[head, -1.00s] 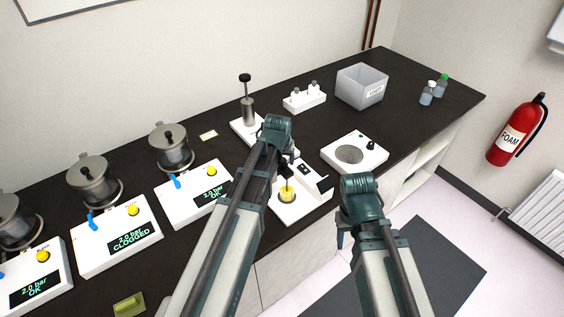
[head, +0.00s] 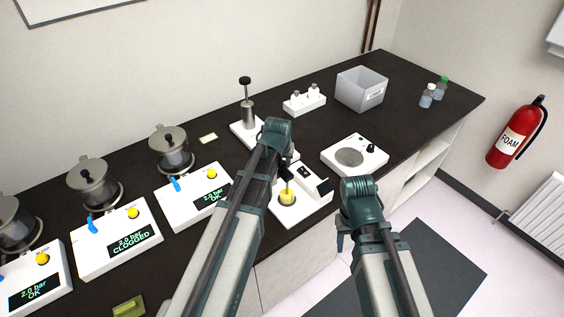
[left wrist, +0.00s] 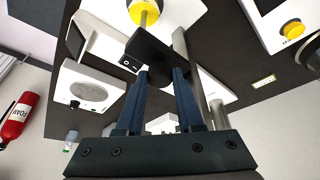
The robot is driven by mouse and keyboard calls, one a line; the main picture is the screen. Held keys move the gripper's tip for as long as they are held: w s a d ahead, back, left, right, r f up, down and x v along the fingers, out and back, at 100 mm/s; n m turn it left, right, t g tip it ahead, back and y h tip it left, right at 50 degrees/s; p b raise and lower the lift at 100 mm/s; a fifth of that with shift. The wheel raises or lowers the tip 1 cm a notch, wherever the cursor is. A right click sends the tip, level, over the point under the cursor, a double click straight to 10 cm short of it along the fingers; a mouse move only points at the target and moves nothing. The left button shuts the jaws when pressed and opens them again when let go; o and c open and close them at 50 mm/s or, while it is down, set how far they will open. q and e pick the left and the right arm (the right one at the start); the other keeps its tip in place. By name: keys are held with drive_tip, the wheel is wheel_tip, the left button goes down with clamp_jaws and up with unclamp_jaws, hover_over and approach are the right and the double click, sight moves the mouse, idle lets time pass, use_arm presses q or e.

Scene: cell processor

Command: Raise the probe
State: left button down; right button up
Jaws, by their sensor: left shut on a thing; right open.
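The probe is a black block (left wrist: 152,52) with small white marks, beside an upright metal post (left wrist: 187,68) in the left wrist view. A thin metal rod (left wrist: 149,18) runs from it to a yellow cup (left wrist: 144,11) on a white device. In the head view the yellow cup (head: 287,196) sits on that device (head: 302,212); my left arm partly hides the probe. My left gripper (left wrist: 160,72) is shut on the black block; its fingertips meet the block's near edge. My right gripper (head: 345,240) is open and empty, in front of the counter.
A white plate device (head: 352,157) with a round grey disc stands to the right of the probe's device. A metal plunger (head: 247,110) is behind my left arm. A grey bin (head: 361,91) and white vial rack (head: 304,101) stand farther back. Several white pressure units (head: 118,240) line the left.

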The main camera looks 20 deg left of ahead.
use_arm(q)
drive_tip(key=shift+r, duration=0.15)
idle(0.7)
wheel_tip(320, 180, up, 8)
drive_tip(key=p, duration=0.8)
drive_tip(key=shift+w+f, duration=0.15)
drive_tip(key=shift+f, duration=0.05)
drive_tip(key=c, duration=0.5)
unclamp_jaws()
drive_tip(key=shift+r, duration=0.1)
drive_tip(key=p+v, duration=0.6)
drive_tip(key=v, duration=0.1)
drive_tip(key=shift+r+p, duration=0.15)
drive_tip(key=shift+p, duration=0.25)
